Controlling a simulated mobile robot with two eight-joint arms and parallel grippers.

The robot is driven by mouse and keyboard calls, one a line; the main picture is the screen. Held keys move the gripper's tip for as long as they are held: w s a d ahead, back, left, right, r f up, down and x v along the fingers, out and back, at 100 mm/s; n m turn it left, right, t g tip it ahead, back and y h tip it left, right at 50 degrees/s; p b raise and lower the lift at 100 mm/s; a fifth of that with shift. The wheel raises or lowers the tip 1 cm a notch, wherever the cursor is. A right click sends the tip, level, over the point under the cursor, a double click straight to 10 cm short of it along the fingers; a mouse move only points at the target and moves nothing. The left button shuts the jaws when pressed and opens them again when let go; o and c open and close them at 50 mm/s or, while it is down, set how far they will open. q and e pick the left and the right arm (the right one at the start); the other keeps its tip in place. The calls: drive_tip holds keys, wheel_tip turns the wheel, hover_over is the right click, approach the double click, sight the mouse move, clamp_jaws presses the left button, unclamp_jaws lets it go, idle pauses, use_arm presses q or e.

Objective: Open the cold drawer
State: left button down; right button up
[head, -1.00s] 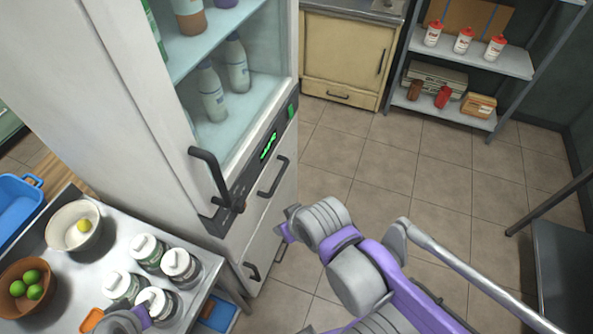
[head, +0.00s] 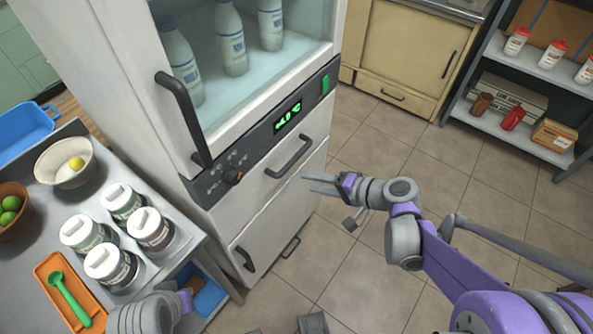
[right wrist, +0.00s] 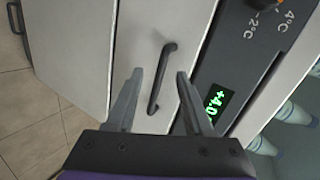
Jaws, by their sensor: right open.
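The cold drawer (head: 262,186) is a white front under the fridge's control panel, and it looks shut. Its dark bar handle (head: 291,156) shows in the head view and also in the right wrist view (right wrist: 153,99). My right gripper (head: 308,184) is open and empty, in front of the drawer, to the right of and below the handle in the head view. In the right wrist view its fingers (right wrist: 160,74) appear on either side of the handle, apart from it. My left gripper (head: 188,300) is low at the left, and its fingers are not clear.
The fridge's glass door (head: 240,85) with a long handle (head: 183,118) is above the panel (head: 265,130). A lower drawer handle (head: 243,258) is beneath. A steel table (head: 185,235) with several jars stands left. Floor (head: 360,160) to the right is clear.

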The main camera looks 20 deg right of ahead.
sight(295, 156)
drive_tip(key=w+d+f+m+t+y+b, duration=0.1)
drive_tip(key=w+d+f+m+t+b, duration=0.15)
drive_tip(key=w+d, duration=0.2)
drive_tip(key=x, duration=0.6)
drive_tip(key=b+x, duration=0.1)
drive_tip(key=x, duration=0.3)
drive_tip(key=shift+a+r, duration=0.15)
drive_tip(key=shift+r, duration=0.15)
use_arm(q)
wheel_tip(295, 156, down, 5)
drive_tip(key=shift+d+f, duration=0.15)
drive_tip(key=shift+f, duration=0.05)
use_arm(e)
clamp_jaws()
idle(0.4)
